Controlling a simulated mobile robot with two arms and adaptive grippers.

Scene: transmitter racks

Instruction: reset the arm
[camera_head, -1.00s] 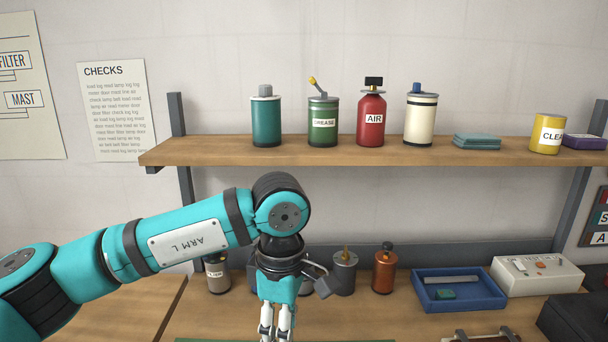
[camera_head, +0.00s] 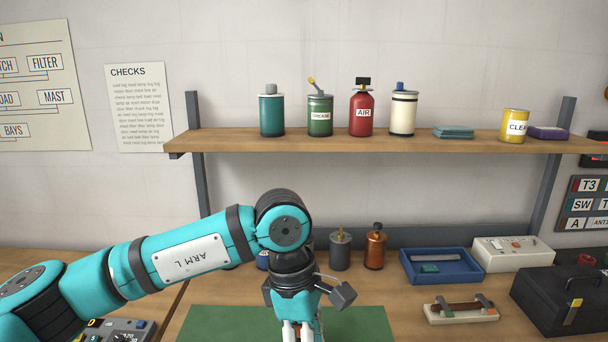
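My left arm, marked ARM L, comes in from the left and bends down over the workbench. My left gripper (camera_head: 299,333) points down above the green mat (camera_head: 215,325). My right gripper is out of view.
A wooden shelf (camera_head: 390,143) carries several cans and bottles. On the bench are an orange bottle (camera_head: 375,248), a grey can (camera_head: 340,250), a blue tray (camera_head: 440,280), a white box (camera_head: 512,254) and a black toolbox (camera_head: 560,300). My arm hides part of the bench's back.

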